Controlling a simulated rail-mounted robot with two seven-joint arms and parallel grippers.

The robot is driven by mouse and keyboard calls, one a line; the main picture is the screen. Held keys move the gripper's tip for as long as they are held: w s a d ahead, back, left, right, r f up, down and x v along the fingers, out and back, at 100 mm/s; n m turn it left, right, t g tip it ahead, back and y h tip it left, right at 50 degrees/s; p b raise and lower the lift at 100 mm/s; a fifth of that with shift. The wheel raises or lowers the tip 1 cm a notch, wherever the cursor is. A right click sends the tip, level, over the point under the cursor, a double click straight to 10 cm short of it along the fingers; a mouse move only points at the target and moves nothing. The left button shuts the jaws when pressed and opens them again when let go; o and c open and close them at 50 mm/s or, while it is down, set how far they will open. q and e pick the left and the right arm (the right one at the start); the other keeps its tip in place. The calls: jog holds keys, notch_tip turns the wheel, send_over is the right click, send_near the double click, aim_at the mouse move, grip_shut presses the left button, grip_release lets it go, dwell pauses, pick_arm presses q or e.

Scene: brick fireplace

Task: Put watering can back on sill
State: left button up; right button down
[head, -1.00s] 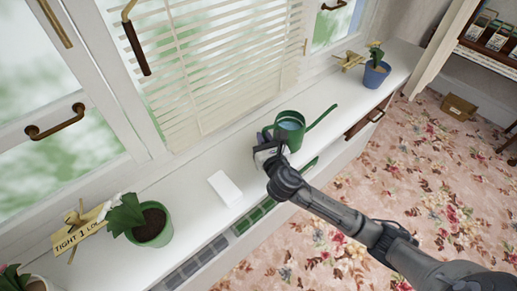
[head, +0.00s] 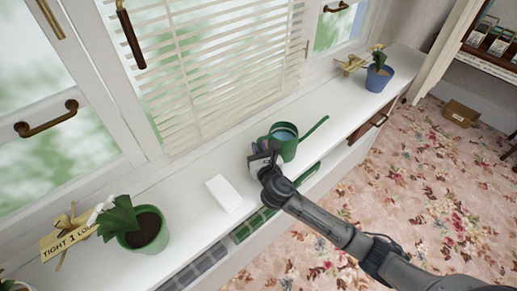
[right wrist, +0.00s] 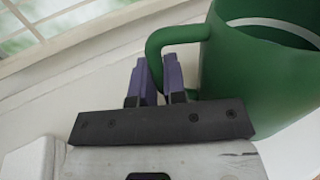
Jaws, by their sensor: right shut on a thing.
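The green watering can (head: 284,143) is upright at the white sill (head: 330,100), its spout pointing to the upper right. I cannot tell whether its base touches the sill. My right gripper (head: 262,153) is at the can's left side. In the right wrist view, the purple fingers of my right gripper (right wrist: 158,82) are shut on the handle of the can (right wrist: 255,75). The fingertips partly hide the handle. My left gripper is not in view.
A white block (head: 223,193) lies on the sill left of the can. A potted plant (head: 143,228) with a wooden sign (head: 68,238) stands further left. A blue pot (head: 378,78) stands at the far right. Window blinds (head: 205,80) are behind.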

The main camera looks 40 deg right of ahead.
jog(key=c, duration=1.2)
grip_release()
jog(key=shift+f, duration=0.1)
jog(key=shift+s, duration=0.15)
jog(key=p+v, duration=0.3)
jog(key=v, duration=0.8)
jog(key=shift+s+a, duration=0.1)
jog(key=shift+s, duration=0.25)
